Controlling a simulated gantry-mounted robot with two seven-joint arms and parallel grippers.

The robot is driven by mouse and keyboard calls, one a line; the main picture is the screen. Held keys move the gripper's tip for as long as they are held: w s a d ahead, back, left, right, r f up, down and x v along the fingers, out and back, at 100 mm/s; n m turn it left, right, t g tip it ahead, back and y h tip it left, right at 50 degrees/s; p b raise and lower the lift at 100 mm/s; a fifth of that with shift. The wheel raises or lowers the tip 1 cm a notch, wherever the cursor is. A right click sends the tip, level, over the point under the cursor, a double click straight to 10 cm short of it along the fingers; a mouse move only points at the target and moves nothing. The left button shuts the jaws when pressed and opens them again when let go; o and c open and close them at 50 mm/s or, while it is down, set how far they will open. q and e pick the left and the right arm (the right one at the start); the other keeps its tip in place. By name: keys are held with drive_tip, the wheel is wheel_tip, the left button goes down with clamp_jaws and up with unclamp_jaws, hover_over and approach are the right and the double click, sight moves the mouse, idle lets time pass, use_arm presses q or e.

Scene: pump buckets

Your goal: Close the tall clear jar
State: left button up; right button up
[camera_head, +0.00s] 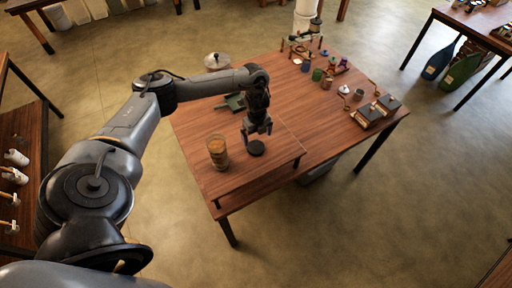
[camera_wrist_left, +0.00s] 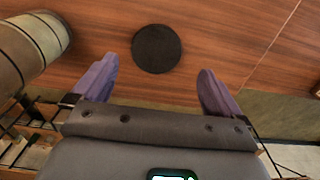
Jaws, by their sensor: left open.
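The tall clear jar (camera_head: 218,152) stands upright on the near left part of the wooden table, with brownish contents. It also shows at the upper left of the left wrist view (camera_wrist_left: 28,50). A round dark lid (camera_head: 255,148) lies flat on the table to the right of the jar; it also shows in the left wrist view (camera_wrist_left: 156,48), beyond and between my fingertips. My left gripper (camera_head: 257,130) is open and empty above the lid, fingers pointing down. The jar's top rim is not clear at this size. My right gripper is not in view.
The wooden table (camera_head: 285,171) has free room around the lid. A pale lidded pot (camera_head: 217,61) and a green object (camera_head: 235,101) sit behind my left arm. Small cups, including a blue one (camera_head: 305,65), and dark-topped boxes (camera_head: 367,114) stand at the far right.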

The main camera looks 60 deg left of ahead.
sight(256, 147)
use_arm(q)
drive_tip(key=shift+f, duration=0.3)
drive_tip(key=shift+f, duration=0.2)
drive_tip(key=f, duration=0.1)
drive_tip(key=f+p, duration=0.1)
drive_tip(key=f, duration=0.2)
drive_tip(key=shift+s+d+p, duration=0.15)
drive_tip(key=shift+s+p, duration=0.15)
drive_tip(key=shift+f, duration=0.45)
drive_tip(key=shift+c, duration=0.2)
drive_tip(key=c, duration=0.9)
